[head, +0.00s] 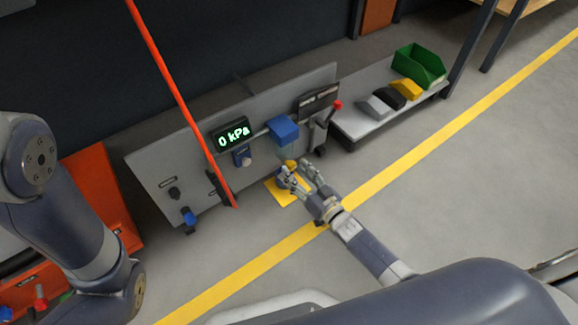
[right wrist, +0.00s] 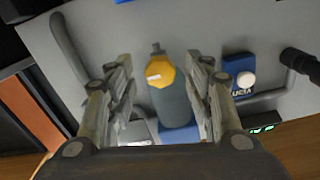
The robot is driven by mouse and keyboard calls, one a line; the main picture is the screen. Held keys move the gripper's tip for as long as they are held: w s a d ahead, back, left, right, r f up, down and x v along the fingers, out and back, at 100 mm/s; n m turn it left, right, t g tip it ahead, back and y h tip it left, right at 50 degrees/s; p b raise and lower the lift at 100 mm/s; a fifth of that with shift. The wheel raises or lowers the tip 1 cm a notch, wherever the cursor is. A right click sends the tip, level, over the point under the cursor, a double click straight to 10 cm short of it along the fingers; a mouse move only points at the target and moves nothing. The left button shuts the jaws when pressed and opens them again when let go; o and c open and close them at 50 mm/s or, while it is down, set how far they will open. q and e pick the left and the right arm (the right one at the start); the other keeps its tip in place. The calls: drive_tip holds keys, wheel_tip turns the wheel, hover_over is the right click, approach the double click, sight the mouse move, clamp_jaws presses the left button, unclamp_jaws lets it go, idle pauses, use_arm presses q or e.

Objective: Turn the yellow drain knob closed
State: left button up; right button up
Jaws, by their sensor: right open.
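The yellow drain knob (right wrist: 160,73) has a short white mark on its face and sits at the end of a blue-grey cylinder (right wrist: 172,106). In the head view the knob (head: 290,164) shows low on the grey panel, partly hidden by my right gripper (head: 296,174). My right gripper is open, and in the right wrist view its fingers (right wrist: 159,66) stand on either side of the knob with gaps on both sides. Contact with the knob cannot be seen. My left arm shows at the left of the head view, but its gripper is out of sight.
The grey panel (head: 165,158) carries a display (head: 232,134) reading 0 kPa, a blue box (head: 283,129) and a red-tipped lever (head: 336,104). A red-orange bar (head: 172,87) crosses in front. Bins, one a green bin (head: 418,66), stand on a side shelf. Open floor lies right.

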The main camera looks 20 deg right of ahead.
drive_tip(key=shift+w, duration=0.15)
drive_tip(key=shift+c, duration=1.4)
drive_tip(key=c, duration=0.8)
